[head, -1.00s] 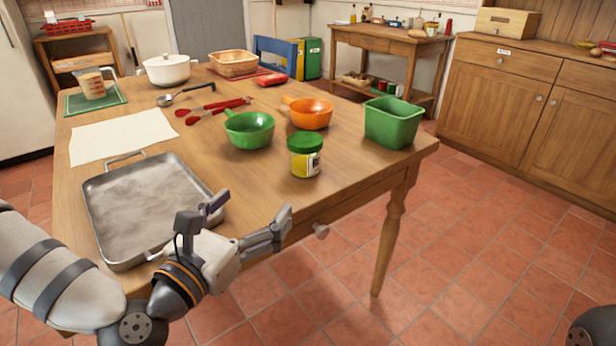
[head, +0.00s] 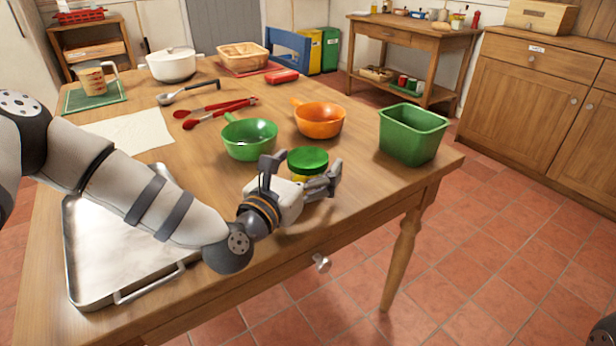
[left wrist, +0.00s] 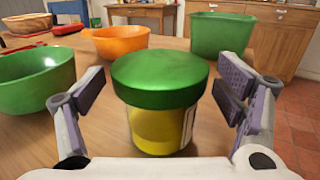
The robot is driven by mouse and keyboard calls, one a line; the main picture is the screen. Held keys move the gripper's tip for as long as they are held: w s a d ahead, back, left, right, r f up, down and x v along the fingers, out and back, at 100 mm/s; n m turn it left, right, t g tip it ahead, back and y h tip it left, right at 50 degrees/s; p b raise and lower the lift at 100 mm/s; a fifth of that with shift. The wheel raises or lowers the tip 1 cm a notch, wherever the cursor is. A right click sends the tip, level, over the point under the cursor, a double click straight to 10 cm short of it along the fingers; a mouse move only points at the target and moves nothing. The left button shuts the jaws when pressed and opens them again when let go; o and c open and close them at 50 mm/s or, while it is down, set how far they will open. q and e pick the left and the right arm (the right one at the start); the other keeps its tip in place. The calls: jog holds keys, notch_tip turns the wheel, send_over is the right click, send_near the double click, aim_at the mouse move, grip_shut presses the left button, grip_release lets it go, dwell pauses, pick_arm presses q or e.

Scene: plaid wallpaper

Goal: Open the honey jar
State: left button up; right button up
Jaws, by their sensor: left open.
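The honey jar (left wrist: 158,130) has a yellow body with a label and a wide green lid (left wrist: 160,76). It stands upright on the wooden table, and the lid is on it. In the head view the green lid (head: 308,159) shows, while my left gripper (head: 301,170) hides most of the body. My left gripper (left wrist: 160,98) is open, with one finger on each side of the jar in the left wrist view. Gaps show between both fingers and the jar. My right gripper is not in view.
A green bowl (head: 249,140) and an orange bowl (head: 320,120) stand close behind the jar. A green bin (head: 413,135) stands to the right near the table edge. A metal tray (head: 95,290) lies under my left arm. Red tongs (head: 215,113) lie farther back.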

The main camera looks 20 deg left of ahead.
pick_arm(q)
jog(key=shift+w, duration=0.3)
jog(key=c, duration=1.6)
jog(key=shift+r, duration=0.3)
notch_tip(320, 180, up, 3)
jog(key=shift+r, duration=0.15)
jog(key=s+d+r, duration=0.2)
jog(key=s+r, duration=0.1)
jog(key=s, duration=0.1)
jog(key=s+d+r+p, duration=0.1)
jog(key=s+d+r, duration=0.5)
jog(key=s, duration=0.1)
jog(key=shift+s+r+p, duration=0.1)
jog(key=shift+s+p, duration=0.25)
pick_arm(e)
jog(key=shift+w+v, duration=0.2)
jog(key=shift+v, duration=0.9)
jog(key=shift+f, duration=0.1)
